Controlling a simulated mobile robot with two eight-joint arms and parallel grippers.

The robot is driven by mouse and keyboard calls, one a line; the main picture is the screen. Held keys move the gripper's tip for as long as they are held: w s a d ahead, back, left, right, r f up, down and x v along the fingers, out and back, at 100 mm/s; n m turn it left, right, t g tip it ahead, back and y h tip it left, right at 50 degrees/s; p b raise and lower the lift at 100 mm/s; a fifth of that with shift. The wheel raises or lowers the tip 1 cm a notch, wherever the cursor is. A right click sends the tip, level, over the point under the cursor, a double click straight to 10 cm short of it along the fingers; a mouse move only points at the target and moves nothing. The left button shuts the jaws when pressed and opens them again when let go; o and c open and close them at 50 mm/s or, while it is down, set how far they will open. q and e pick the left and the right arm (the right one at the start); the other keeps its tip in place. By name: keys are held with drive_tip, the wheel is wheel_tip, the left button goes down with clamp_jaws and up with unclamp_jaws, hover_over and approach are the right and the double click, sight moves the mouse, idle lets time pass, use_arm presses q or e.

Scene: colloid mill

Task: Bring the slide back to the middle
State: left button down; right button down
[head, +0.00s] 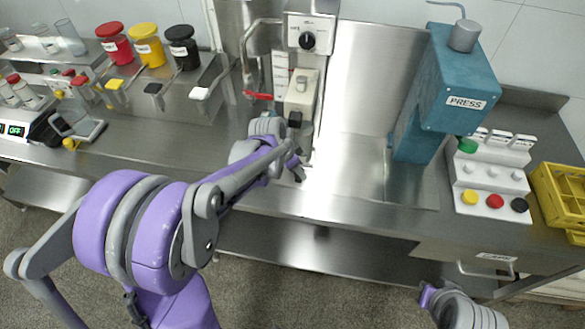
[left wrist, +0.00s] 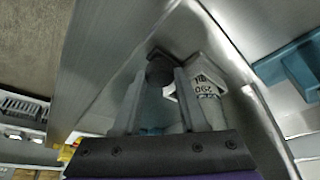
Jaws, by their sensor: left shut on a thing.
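My left gripper (head: 298,172) reaches to the steel counter in front of the colloid mill (head: 311,35). In the left wrist view its two grey fingers (left wrist: 160,80) are shut on a dark round knob (left wrist: 160,68). A pale grey block with dark markings (left wrist: 208,88) sits right beside the fingers; the markings are too small to read surely. The knob seems to belong to the slide, but the gripper and arm hide most of it in the head view. I cannot tell where along its travel the slide stands. My right gripper is not clearly seen.
A teal press (head: 450,90) stands to the right, beside a white button stand (head: 490,180) and a yellow crate (head: 560,195). Jars with red, yellow and black lids (head: 148,45) stand at the back left. The counter between mill and press is clear.

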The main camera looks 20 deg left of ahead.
use_arm(q)
drive_tip(key=w+d, duration=0.1)
drive_tip(key=d, duration=0.4)
drive_tip(key=w+d+b, duration=0.1)
drive_tip(key=d, duration=0.4)
drive_tip(key=w+d, duration=0.1)
drive_tip(key=d, duration=0.5)
drive_tip(key=shift+w, duration=0.4)
drive_tip(key=c, duration=0.7)
unclamp_jaws()
drive_tip(key=shift+c, duration=0.2)
drive_tip(key=shift+r, duration=0.15)
drive_tip(key=v, duration=1)
drive_tip(key=shift+s+r, duration=0.2)
drive_tip(key=shift+r, duration=0.05)
